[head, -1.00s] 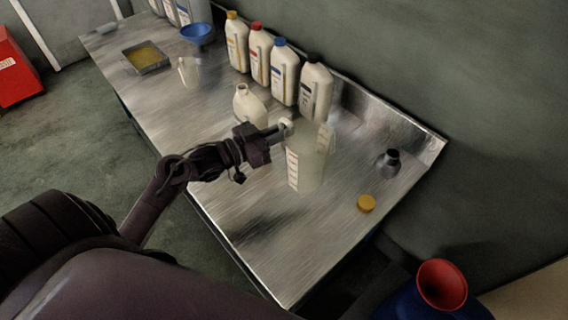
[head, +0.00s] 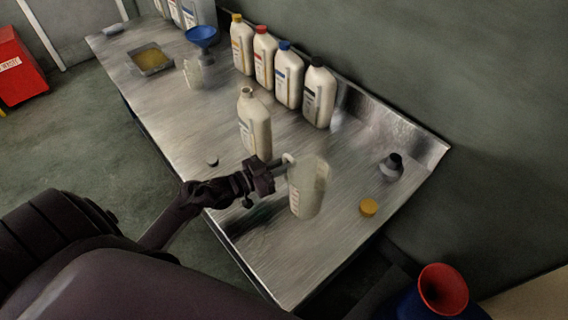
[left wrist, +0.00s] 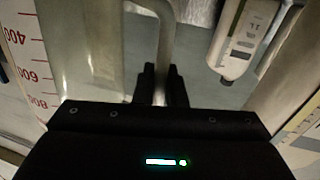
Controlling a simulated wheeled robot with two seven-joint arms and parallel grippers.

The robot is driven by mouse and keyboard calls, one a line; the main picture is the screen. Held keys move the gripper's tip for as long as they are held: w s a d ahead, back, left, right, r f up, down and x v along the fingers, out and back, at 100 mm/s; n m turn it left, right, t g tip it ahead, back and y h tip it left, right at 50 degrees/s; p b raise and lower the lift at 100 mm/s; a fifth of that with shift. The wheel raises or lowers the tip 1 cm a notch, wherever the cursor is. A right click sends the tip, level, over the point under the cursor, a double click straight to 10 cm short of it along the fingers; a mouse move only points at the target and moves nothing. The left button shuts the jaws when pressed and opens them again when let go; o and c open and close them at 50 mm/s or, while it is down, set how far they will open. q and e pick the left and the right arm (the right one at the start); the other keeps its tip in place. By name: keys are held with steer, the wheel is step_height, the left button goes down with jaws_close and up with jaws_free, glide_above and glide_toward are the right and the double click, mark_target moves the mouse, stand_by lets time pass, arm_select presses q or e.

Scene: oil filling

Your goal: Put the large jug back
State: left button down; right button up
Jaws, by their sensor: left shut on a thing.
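The large jug (head: 309,188) is translucent with red graduation marks. It is at the near part of the steel workbench in the head view, and I cannot tell whether its base touches the bench. My left gripper (head: 284,163) is shut on the jug's handle, at the jug's left side. In the left wrist view the fingers (left wrist: 163,85) close around the pale handle (left wrist: 165,45), with the graduated jug wall (left wrist: 30,50) to the left. My right gripper is not in view.
An uncapped white bottle (head: 254,125) stands just behind my left gripper. Several capped bottles (head: 288,78) line the wall. A yellow cap (head: 368,207) and a dark grey container (head: 391,167) are to the right. A smaller jug (head: 193,74), blue funnel (head: 202,36) and tray (head: 150,59) are farther back.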

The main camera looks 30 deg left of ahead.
arm_select(q)
steer(key=shift+f, duration=0.15)
steer(key=c, duration=1.5)
jaws_free()
steer(key=b+v, duration=0.1)
steer(key=v, duration=0.5)
steer(key=b+v, duration=0.1)
steer(key=v, duration=0.5)
steer(key=shift+r, duration=0.2)
